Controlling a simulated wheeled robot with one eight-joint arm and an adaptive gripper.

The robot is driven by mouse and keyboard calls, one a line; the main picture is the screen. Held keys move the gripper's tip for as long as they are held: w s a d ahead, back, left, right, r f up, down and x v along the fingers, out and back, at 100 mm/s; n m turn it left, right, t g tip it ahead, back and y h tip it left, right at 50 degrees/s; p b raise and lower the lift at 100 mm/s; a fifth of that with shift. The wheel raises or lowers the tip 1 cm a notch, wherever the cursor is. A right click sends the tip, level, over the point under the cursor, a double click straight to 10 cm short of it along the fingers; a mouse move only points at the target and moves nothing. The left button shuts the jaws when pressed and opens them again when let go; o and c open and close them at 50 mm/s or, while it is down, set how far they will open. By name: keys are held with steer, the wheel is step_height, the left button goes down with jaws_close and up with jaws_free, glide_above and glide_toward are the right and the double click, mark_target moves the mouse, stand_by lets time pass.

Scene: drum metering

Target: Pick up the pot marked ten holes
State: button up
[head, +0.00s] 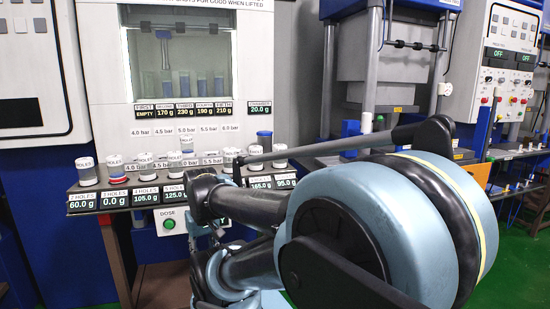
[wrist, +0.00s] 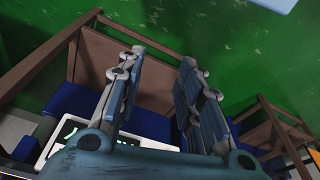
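Several small white-lidded pots stand in a row on the ledge of the metering machine in the head view. They include a far-left pot (head: 87,171), a second pot (head: 117,169) and a third pot (head: 146,168). Their lid lettering includes the word HOLES, but the numbers are too small to read, so I cannot tell which is marked ten. My arm hides part of the row. My gripper (wrist: 162,64) shows in the wrist view with its two fingers apart and nothing between them. No pot appears in the wrist view.
Weight displays (head: 100,201) line the ledge front. Behind the ledge is a glass-fronted cabinet (head: 180,65) holding drums. A green DOSE button (head: 169,224) sits below. In the wrist view, brown frame bars (wrist: 50,68) and green floor (wrist: 225,40) lie under my gripper.

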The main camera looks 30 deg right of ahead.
steer(key=shift+o, duration=1)
steer(key=shift+w, duration=0.1)
steer(key=o, duration=0.7)
steer(key=shift+s+d+r, duration=0.1)
steer(key=shift+s+r, duration=0.1)
steer(key=shift+r, duration=0.8)
steer(key=w+d+r+m, duration=0.3)
steer(key=w+r+m, duration=0.15)
steer(key=r, duration=0.35)
step_height(320, 180, up, 26)
steer(key=m+g, duration=0.2)
steer(key=m, duration=1.4)
glide_above(281, 145)
steer(key=f, duration=1.2)
steer(key=shift+s+a, duration=0.15)
steer(key=shift+s, duration=0.1)
steer(key=shift+w+a+f, duration=0.1)
steer(key=shift+w+f, duration=0.05)
steer(key=shift+f, duration=1.15)
steer(key=shift+w+a+f, duration=0.1)
steer(key=shift+f, duration=1.2)
